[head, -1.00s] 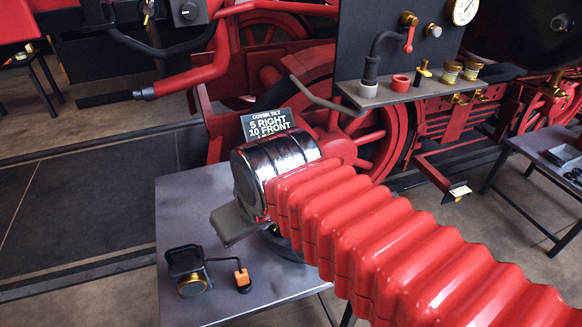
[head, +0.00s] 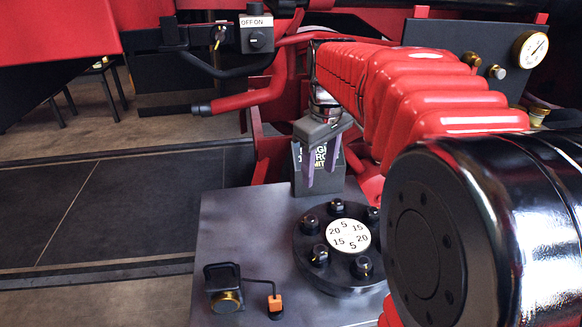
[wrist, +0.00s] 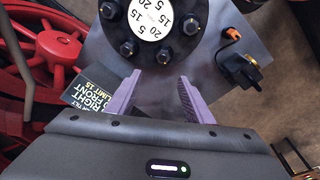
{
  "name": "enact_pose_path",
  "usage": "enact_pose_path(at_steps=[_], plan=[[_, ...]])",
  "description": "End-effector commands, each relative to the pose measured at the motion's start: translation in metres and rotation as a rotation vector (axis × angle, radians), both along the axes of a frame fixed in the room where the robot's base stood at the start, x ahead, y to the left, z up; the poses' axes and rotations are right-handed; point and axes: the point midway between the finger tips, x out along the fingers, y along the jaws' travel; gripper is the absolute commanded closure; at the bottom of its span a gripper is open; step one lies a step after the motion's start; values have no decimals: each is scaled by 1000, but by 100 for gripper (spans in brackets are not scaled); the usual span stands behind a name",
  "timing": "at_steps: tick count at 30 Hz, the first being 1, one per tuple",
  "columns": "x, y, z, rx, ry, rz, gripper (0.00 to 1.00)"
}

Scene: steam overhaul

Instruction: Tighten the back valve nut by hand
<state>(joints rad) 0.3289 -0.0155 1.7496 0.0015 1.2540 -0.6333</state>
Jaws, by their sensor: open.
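The valve cover is a round black flange (head: 302,262) with a white numbered disc (head: 348,237), lying on a grey table. Several dark nuts stand around its rim. The back nut (head: 337,206) is at the far edge in the head view. In the wrist view the flange (wrist: 108,28) is at the top, and two nuts face my fingers; I cannot tell which is the back one. My gripper (head: 322,176) is open and empty, its purple fingers pointing down above the table's far end, apart from the nuts. It also shows in the wrist view (wrist: 160,77).
A black sign block (head: 303,186) stands behind the flange, partly hidden by my gripper. A small black and brass device (head: 226,300) with an orange-tipped lever (head: 275,303) sits front left. A panel with a gauge (head: 531,49) is at the back right. The table's left part is bare.

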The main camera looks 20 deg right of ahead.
Motion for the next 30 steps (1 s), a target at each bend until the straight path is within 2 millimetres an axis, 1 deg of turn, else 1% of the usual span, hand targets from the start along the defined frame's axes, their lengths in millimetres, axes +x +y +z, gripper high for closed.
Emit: enact_pose_path(at_steps=[1,3,9,12,15,19,30], plan=[[8,-12,-3,2,19,9,53],[18,-26,-6,5,41,29,53],[40,-68,-19,19,103,86,53],[48,-85,-26,28,126,110,53],[53,-97,-30,34,141,129,53],[55,-103,-33,39,150,138,53],[55,-102,-34,38,150,140,53]])
